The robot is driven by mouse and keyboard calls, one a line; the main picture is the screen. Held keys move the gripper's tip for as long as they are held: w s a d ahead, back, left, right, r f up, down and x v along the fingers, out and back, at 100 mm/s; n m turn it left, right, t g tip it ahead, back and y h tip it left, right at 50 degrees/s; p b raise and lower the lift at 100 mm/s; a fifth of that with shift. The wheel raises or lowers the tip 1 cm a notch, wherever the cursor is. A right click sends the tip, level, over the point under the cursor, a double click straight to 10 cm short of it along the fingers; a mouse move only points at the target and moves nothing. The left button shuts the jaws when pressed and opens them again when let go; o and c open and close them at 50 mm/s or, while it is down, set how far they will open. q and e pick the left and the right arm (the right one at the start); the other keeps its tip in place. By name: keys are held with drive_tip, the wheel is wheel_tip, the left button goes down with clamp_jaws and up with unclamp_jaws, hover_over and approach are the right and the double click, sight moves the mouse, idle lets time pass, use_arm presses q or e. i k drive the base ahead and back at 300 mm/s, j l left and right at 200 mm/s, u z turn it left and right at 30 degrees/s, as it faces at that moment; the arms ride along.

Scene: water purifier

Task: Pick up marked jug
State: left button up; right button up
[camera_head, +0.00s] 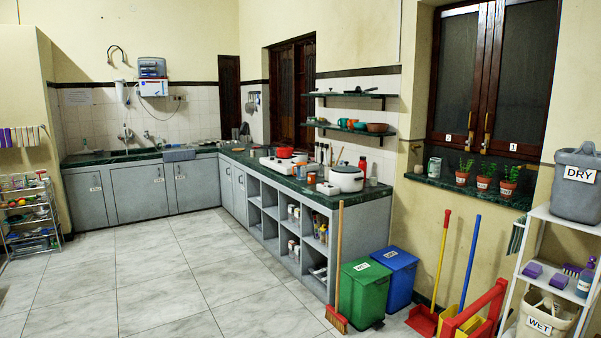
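I cannot make out a marked jug anywhere in this view. The water purifier (153,89) hangs on the back wall above the left end of the counter, with a white filter cylinder (120,91) beside it. Below it are the sink taps (127,134). A small greyish item (86,149) lies on the counter left of the sink, too small to identify. Neither of my grippers shows in the view.
The green-topped counter (262,173) runs along the back and right, with a red pot (285,152) and white cooker (346,178). A broom (338,270), green bin (364,292) and blue bin (396,276) stand at its near end. The tiled floor (160,275) is clear.

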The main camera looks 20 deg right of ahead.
sight(300, 167)
drive_tip(key=z, duration=0.15)
drive_tip(key=i+j+z, duration=0.1)
drive_tip(key=i+z, duration=0.2)
drive_tip(key=i, duration=1.05)
drive_tip(key=i+l, duration=0.1)
drive_tip(key=i, duration=1.15)
drive_tip(key=i+l, duration=0.15)
drive_tip(key=i, duration=1.1)
drive_tip(key=i+z, duration=0.1)
drive_tip(key=i, duration=0.5)
drive_tip(key=i+z, duration=0.15)
drive_tip(key=i, duration=0.45)
drive_tip(key=i+j+z, duration=0.1)
drive_tip(key=i, duration=0.55)
drive_tip(key=j, duration=0.1)
